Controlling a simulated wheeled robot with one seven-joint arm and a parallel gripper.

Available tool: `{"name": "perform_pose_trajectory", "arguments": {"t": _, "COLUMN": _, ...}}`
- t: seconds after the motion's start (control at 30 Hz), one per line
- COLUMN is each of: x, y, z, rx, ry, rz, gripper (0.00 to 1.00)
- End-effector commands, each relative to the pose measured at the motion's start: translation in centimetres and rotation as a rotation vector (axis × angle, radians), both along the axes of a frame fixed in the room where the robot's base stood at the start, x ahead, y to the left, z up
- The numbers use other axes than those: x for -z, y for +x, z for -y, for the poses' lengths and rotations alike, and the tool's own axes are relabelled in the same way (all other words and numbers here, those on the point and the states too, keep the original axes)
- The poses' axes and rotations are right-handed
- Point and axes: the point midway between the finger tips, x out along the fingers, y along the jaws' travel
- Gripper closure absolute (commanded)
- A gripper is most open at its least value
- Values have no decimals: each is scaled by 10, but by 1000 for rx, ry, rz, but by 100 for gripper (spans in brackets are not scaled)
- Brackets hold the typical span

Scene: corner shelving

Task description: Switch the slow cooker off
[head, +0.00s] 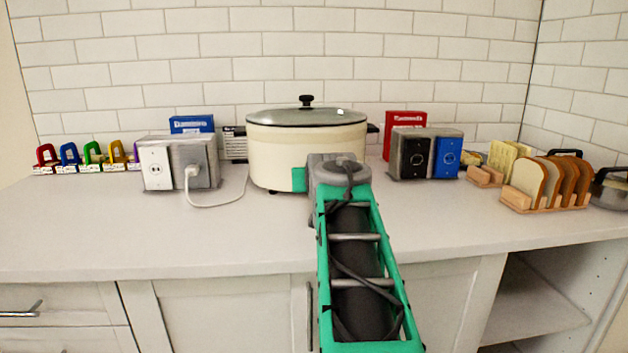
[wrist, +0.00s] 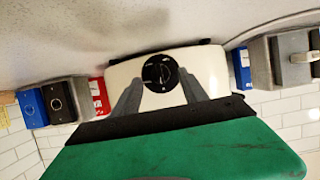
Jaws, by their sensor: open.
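The slow cooker (head: 285,150) is cream with a glass lid and a black lid handle. It stands at the back middle of the counter, with a power cord running left to an outlet box. In the wrist view, which looks upside down, its black round dial (wrist: 160,73) with a pale pointer mark is on the cream front (wrist: 207,65). My gripper (wrist: 160,84) is open, its two grey fingers on either side of the dial; I cannot tell if they touch it. In the head view my arm hides the dial and the fingertips.
A grey outlet box (head: 203,163) with a white plug stands left of the cooker; a box with black and blue plates (head: 446,157) stands right. Colored padlock-like items (head: 92,154) are far left. A bread rack (head: 537,206) is right. The front counter is clear.

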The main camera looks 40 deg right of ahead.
Motion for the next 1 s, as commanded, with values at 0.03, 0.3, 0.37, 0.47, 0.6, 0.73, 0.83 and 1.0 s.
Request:
{"name": "perform_pose_trajectory", "arguments": {"t": 0.03, "x": -9, "y": -9, "z": -6, "rx": 1, "ry": -4, "rz": 5, "gripper": 49}}
{"name": "perform_pose_trajectory", "arguments": {"t": 0.3, "x": -22, "y": -42, "z": -28, "rx": 1, "ry": 0, "rz": 0, "gripper": 49}}
{"name": "perform_pose_trajectory", "arguments": {"t": 0.37, "x": -22, "y": -43, "z": -29, "rx": 1, "ry": 0, "rz": 0, "gripper": 49}}
{"name": "perform_pose_trajectory", "arguments": {"t": 0.47, "x": -21, "y": -43, "z": -29, "rx": 0, "ry": 1, "rz": -1, "gripper": 49}}
{"name": "perform_pose_trajectory", "arguments": {"t": 0.6, "x": -22, "y": -43, "z": -29, "rx": 0, "ry": 0, "rz": 0, "gripper": 49}}
{"name": "perform_pose_trajectory", "arguments": {"t": 0.73, "x": -25, "y": -43, "z": -29, "rx": 0, "ry": 0, "rz": 0, "gripper": 49}}
{"name": "perform_pose_trajectory", "arguments": {"t": 0.83, "x": -43, "y": -43, "z": -29, "rx": 1, "ry": -1, "rz": 1, "gripper": 49}}
{"name": "perform_pose_trajectory", "arguments": {"t": 1.0, "x": -79, "y": -43, "z": -29, "rx": 1, "ry": -1, "rz": 1, "gripper": 49}}
